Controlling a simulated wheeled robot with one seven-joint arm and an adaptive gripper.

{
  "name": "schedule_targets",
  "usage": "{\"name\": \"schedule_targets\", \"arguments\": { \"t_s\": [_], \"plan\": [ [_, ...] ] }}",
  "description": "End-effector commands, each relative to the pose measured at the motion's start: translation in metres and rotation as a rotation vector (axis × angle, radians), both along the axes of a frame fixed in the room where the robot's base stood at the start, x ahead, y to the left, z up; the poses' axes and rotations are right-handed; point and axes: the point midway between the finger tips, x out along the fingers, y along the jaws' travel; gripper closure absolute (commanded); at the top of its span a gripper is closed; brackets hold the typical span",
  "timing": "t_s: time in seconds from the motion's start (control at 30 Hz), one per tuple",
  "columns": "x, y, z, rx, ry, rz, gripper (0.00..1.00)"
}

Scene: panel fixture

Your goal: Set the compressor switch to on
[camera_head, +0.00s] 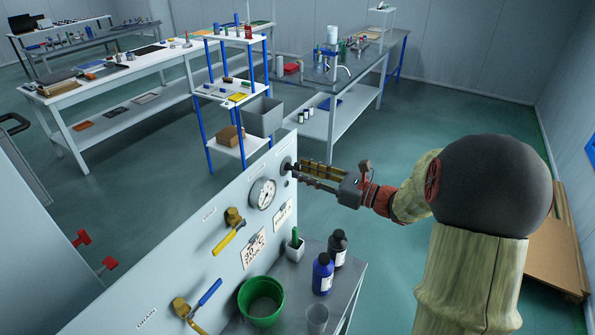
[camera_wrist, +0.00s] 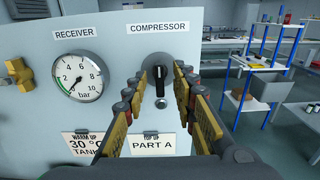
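The compressor switch (camera_wrist: 160,80) is a black rotary knob on a round grey plate, under the label COMPRESSOR on the pale panel (camera_wrist: 215,28). Its black handle stands vertical, with its long end pointing down. My gripper (camera_head: 294,170) is at the panel's far end in the head view, its tips close to the switch, which is mostly hidden there. In the wrist view, my gripper's two yellow-and-dark fingers are apart, one on each side of the knob. Gaps show between knob and fingers; I cannot tell how far the tips reach along it.
Left of the switch is the RECEIVER gauge (camera_wrist: 79,77). Yellow valves (camera_head: 233,216) (camera_head: 182,308) jut from the panel. Below it, a bench (camera_head: 345,277) holds a green bucket (camera_head: 262,300), bottles (camera_head: 323,273) and a cup. A shelf unit (camera_head: 238,97) stands behind the panel.

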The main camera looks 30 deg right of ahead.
Motion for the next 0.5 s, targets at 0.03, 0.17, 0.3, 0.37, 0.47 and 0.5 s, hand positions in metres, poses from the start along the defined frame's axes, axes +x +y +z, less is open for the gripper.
{"name": "schedule_targets", "arguments": {
  "t_s": [0.03, 0.17, 0.3, 0.37, 0.47, 0.5],
  "plan": [
    [0.006, 0.005, -0.001, -0.001, -0.001, 0.003, 0.73],
    [0.017, 0.012, -0.001, -0.001, 0.000, 0.002, 0.73],
    [0.022, 0.015, -0.001, 0.000, 0.000, 0.000, 0.73],
    [0.022, 0.015, 0.000, 0.000, 0.000, 0.000, 0.73],
    [0.022, 0.015, 0.000, 0.000, 0.000, 0.000, 0.73],
    [0.022, 0.015, 0.000, -0.001, -0.001, 0.000, 0.73]
  ]
}}
